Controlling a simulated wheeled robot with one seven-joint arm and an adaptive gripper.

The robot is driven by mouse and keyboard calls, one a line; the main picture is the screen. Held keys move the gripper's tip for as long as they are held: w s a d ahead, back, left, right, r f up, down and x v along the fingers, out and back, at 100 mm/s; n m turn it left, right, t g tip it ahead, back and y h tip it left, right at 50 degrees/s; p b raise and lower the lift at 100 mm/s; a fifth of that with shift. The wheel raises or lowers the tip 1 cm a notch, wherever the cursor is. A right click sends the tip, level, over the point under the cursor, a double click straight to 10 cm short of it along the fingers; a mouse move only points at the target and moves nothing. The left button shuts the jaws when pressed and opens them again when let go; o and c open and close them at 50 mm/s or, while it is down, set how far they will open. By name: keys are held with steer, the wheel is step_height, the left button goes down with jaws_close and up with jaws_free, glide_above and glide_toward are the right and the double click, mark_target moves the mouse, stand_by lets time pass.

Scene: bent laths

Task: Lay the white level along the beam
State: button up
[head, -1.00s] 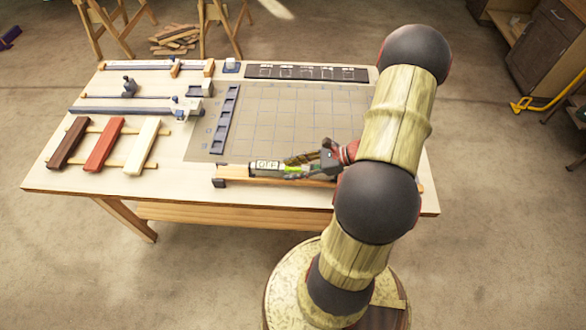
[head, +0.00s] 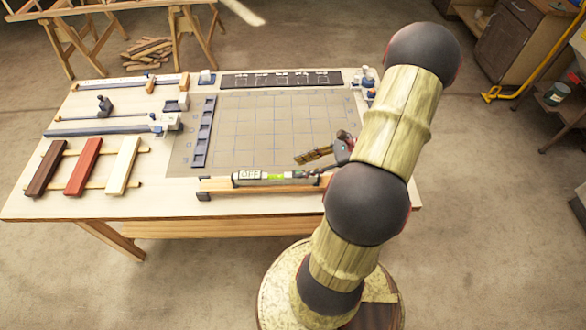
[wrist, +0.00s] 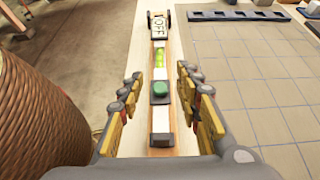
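The white level (head: 276,177) lies lengthwise on top of the wooden beam (head: 214,186) at the table's front edge. In the wrist view the level (wrist: 159,110) runs along the beam (wrist: 175,52), roughly parallel to it. It has a display reading OFF at the far end, a green vial, a green button and a dark end cap. My gripper (head: 322,153) is raised clear of the level, near its right end. In the wrist view my gripper (wrist: 160,88) is open and empty, its fingers on either side of the level in the picture. The beam's right end is hidden by my arm.
A gridded mat (head: 262,130) with a dark slotted rack (head: 203,132) lies behind the beam. Brown, red (head: 83,166) and cream laths rest on strips at the left. Clamps and a dark strip (head: 280,79) are at the back.

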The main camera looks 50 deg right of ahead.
steer(key=shift+s+d+r, duration=0.25)
steer(key=shift+s, duration=0.05)
steer(key=w+a+r+n+g, duration=0.5)
steer(key=a+r+n, duration=0.3)
steer(key=a, duration=0.1)
steer(key=s+a+r+n+h, duration=0.2)
steer(key=a+r+n+h, duration=0.2)
steer(key=a+r+n, duration=0.5)
steer(key=s+a+r+n+t+h, duration=0.1)
steer(key=a+r+n+h, duration=0.3)
steer(key=a+r+n, duration=0.6)
steer(key=shift+s+a+r+n, duration=0.15)
steer(key=shift+s+a+n, duration=0.35)
steer(key=shift+s+a, duration=0.3)
